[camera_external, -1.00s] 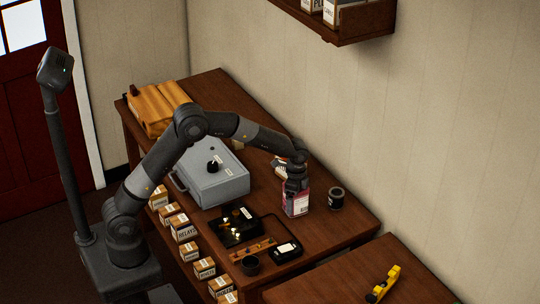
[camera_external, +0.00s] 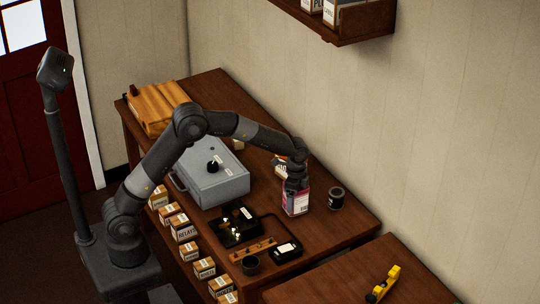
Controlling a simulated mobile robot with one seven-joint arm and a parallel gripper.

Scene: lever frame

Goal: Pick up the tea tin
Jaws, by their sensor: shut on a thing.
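The tea tin (camera_external: 297,204) appears to be the pink-red box with a white label near the right end of the wooden table. It stands upright. My gripper (camera_external: 296,186) points down over it from above and is shut on its upper part. The fingers hide the top of the tin, and I cannot tell whether its base touches the table.
A dark round can (camera_external: 336,198) stands just right of the tin, and another box (camera_external: 281,168) is close behind. A wall shelf (camera_external: 352,24) hangs above.

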